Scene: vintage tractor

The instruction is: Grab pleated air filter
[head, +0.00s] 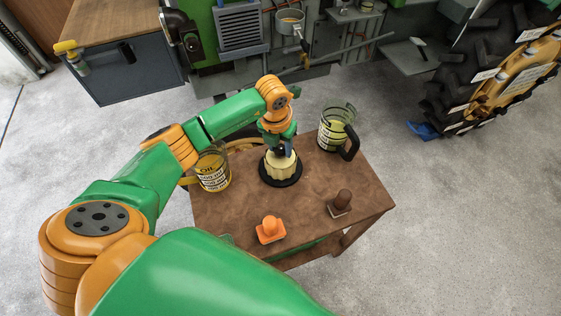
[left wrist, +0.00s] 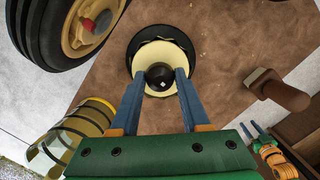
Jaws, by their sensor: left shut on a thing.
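The pleated air filter (head: 280,167) is a short cream pleated cylinder on a wide black round base. It stands upright on the brown table. My left gripper (head: 281,150) reaches down onto its top and is shut on it. In the left wrist view the two blue fingers of the left gripper (left wrist: 163,75) close on a dark knob at the centre of the filter (left wrist: 150,50). The fingers hide part of the filter's near side. In the left wrist view my right gripper (left wrist: 256,131) shows at the lower right, its blue fingers apart and empty.
On the brown table (head: 230,222) stand a yellow oil jug (head: 213,172), a jug with a black handle (head: 333,130), an orange object (head: 270,229) and a brown block (head: 341,203). A tractor wheel (head: 500,75) stands at the right.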

